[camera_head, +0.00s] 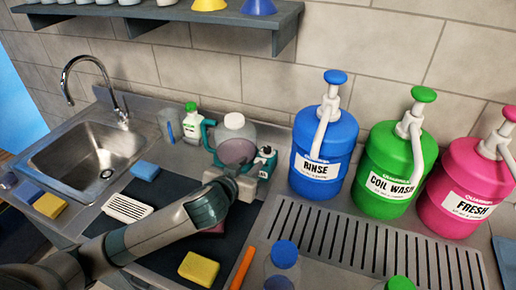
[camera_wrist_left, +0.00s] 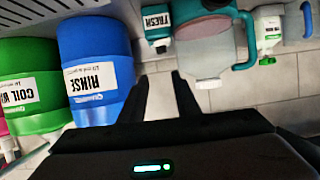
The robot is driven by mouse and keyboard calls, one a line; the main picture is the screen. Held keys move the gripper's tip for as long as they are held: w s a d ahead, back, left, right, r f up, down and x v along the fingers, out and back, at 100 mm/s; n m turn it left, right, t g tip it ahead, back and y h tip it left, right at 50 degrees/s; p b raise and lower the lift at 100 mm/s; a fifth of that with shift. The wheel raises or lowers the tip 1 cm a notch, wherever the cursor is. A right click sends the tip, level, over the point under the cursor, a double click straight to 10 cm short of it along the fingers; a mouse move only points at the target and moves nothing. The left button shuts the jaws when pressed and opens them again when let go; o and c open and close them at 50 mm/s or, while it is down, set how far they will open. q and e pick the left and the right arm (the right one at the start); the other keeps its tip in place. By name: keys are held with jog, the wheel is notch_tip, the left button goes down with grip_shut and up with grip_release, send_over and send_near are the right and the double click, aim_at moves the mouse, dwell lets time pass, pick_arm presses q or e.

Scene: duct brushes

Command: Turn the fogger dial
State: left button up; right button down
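My right gripper is in neither view.
A small teal bottle labelled FRESH (camera_wrist_left: 157,27) stands close beside the fogger. Large RINSE (camera_head: 324,150), COIL WASH (camera_head: 390,175) and FRESH (camera_head: 463,190) jugs stand right. A sink (camera_head: 90,155) is at left; sponges lie on the mat. A shelf hangs above.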

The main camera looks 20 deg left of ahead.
pick_arm(q)
jog(key=shift+s+a+f, duration=0.2)
jog(key=shift+a+f, duration=0.05)
jog(key=shift+f, duration=0.1)
jog(key=shift+w, duration=0.15)
jog(key=p, duration=0.4)
send_near(267, 149)
jog(key=x, duration=0.8)
jog(key=shift+w, duration=0.35)
jog(key=shift+f, duration=0.1)
jog(key=shift+c, duration=0.2)
grip_shut()
